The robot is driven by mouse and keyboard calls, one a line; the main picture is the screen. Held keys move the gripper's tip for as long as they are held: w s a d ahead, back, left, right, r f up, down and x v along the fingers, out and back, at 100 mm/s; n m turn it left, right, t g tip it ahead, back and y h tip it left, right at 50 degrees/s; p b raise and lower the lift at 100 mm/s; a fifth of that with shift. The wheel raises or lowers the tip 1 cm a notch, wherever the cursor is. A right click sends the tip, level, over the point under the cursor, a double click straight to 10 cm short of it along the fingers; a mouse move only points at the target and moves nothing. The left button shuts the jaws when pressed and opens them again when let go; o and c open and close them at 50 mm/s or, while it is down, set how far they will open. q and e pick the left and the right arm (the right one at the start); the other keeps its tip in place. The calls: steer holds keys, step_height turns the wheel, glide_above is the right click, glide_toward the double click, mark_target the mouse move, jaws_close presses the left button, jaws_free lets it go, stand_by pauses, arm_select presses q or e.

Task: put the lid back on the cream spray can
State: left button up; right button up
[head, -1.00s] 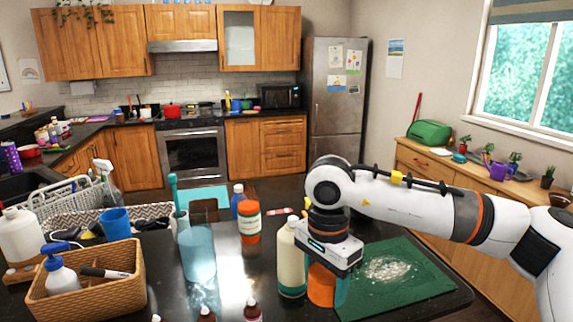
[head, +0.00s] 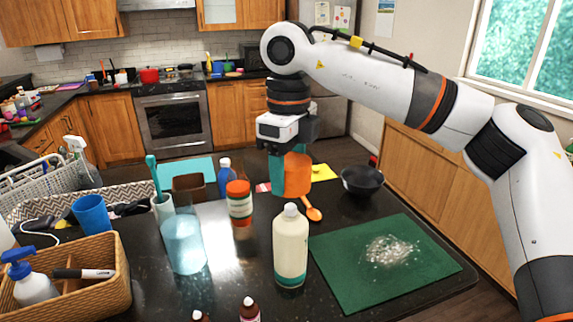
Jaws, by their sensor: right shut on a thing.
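The cream spray can (head: 290,250) stands upright on the dark counter, with its white nozzle top bare and a teal band near its base. My right gripper (head: 290,173) points down and is shut on the orange lid (head: 298,175), with a teal finger showing beside it. The lid is held in the air. In the picture it lies just above the can's nozzle, with a gap between them; how far behind the can it is, I cannot tell exactly. My left gripper is not in view.
A green mat (head: 345,285) with white crumbs lies right of the can. An orange spoon (head: 313,213) and black bowl (head: 362,181) are behind it. Small brown bottles (head: 249,310) stand in front.

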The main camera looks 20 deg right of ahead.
mark_target(288, 205)
steer(key=shift+s+f+b, duration=0.45)
steer(key=shift+f+b, duration=0.1)
steer(key=shift+f, duration=0.25)
steer(key=f+b, duration=0.1)
steer(key=w+f, duration=0.1)
steer(key=f, duration=0.1)
steer(key=shift+b, duration=0.4)
steer(key=shift+s+f+b, duration=0.15)
steer(key=shift+f+b, duration=0.25)
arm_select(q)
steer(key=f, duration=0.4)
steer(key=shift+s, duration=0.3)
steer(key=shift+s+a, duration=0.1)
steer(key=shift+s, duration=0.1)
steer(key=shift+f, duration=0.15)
arm_select(e)
steer(key=shift+f, duration=0.2)
steer(key=o, duration=1.4)
steer(key=shift+c, duration=0.2)
